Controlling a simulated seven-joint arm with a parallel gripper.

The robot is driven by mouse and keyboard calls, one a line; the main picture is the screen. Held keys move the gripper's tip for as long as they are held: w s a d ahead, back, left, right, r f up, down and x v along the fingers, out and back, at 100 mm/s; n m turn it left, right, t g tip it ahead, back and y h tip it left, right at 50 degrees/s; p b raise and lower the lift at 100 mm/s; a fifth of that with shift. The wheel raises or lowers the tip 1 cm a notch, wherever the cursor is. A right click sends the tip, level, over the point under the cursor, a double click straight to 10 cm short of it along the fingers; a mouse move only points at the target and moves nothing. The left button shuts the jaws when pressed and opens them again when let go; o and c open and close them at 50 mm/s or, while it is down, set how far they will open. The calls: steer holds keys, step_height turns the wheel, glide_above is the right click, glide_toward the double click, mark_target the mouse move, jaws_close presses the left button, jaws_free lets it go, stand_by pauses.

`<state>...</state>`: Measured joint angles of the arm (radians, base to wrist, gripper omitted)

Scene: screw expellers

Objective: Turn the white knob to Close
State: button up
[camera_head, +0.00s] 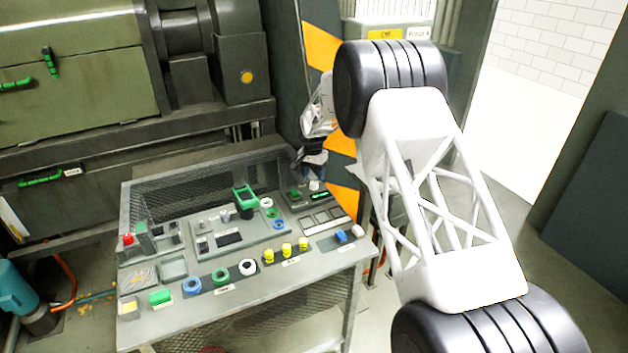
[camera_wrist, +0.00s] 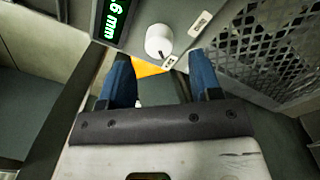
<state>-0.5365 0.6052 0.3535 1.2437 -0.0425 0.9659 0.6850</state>
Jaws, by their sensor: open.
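The white knob (camera_wrist: 158,40) is a round cap with a dark pointer mark, on a grey panel at the top centre of the wrist view. In the head view, the white knob (camera_head: 315,186) is at the console's back right. My gripper (camera_wrist: 160,62) has two blue fingers, apart and with nothing between them. The knob lies just past the fingertips, in line with the gap, and appears untouched. In the head view, my gripper (camera_head: 312,168) hangs just above the knob, partly hidden by my arm.
A display with green digits (camera_wrist: 114,18) is left of the knob. A mesh guard (camera_wrist: 265,45) rises to the right. The console (camera_head: 200,300) carries several other knobs and buttons, including another white knob (camera_head: 247,267) and a green handle (camera_head: 245,197).

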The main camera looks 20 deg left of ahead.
mark_target(313, 182)
steer(key=shift+r, duration=2)
